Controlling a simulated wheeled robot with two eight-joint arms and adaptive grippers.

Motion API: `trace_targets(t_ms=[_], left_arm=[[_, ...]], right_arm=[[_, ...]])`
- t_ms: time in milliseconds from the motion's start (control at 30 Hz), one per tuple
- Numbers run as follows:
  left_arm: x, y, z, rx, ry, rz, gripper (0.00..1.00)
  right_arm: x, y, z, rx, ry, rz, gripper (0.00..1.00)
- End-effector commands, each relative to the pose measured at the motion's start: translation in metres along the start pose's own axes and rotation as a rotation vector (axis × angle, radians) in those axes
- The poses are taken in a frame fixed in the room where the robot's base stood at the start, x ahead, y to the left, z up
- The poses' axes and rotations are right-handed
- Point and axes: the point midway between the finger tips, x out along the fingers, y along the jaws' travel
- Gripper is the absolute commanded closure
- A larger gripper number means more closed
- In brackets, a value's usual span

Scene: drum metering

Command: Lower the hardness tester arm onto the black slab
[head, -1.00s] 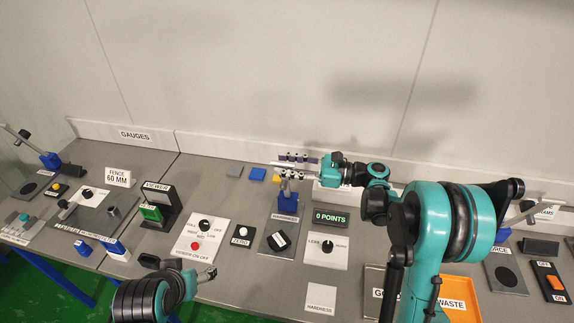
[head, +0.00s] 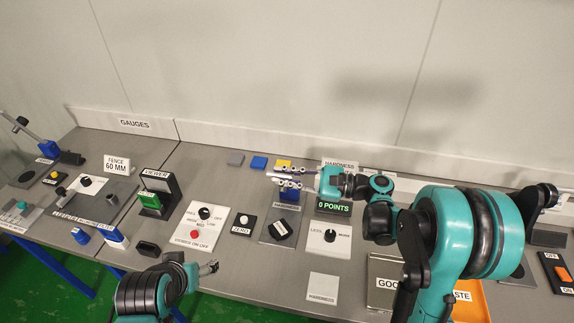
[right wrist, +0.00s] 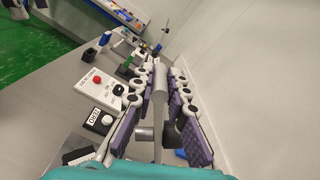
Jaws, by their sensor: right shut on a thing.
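The hardness tester stands in the middle of the bench, with a blue post (head: 290,195) on a dark grey base plate (head: 268,238). The black slab (head: 280,229) lies tilted on that plate, in front of the post. My right gripper (head: 283,177) is above and behind the slab, shut on the tester arm. In the right wrist view the arm's grey bar (right wrist: 160,82) runs between the purple finger pads. The arm is clear of the slab. My left gripper (head: 210,267) is low at the front, apart from the tester; its jaw state is unclear.
A zero button box (head: 243,224) and a white knob panel (head: 329,240) flank the tester. The points display (head: 333,207) is behind, right. Blue (head: 259,162) and yellow (head: 283,164) blocks lie at the back. An orange tray (head: 468,298) is at front right.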

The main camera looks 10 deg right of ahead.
Motion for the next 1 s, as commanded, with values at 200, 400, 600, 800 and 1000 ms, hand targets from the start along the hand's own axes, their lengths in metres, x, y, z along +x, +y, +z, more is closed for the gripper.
trace_targets(t_ms=[200,400,600,800,1000], left_arm=[[0.021,0.0,0.015,0.0,0.0,0.0,0.28],[0.033,0.0,0.023,0.0,0.0,0.0,0.28],[0.038,0.0,0.027,0.0,0.0,0.0,0.28],[0.038,0.0,0.027,0.0,0.0,0.0,0.28],[0.038,0.0,0.027,0.0,0.0,0.0,0.28]], right_arm=[[0.0,0.039,-0.014,-0.149,0.0,0.001,1.0],[0.0,0.06,-0.022,-0.189,0.001,0.001,1.0],[0.0,0.069,-0.026,-0.187,0.001,0.0,1.0],[0.0,0.071,-0.027,-0.186,0.001,0.0,1.0],[0.0,0.071,-0.027,-0.186,0.002,0.0,1.0]])
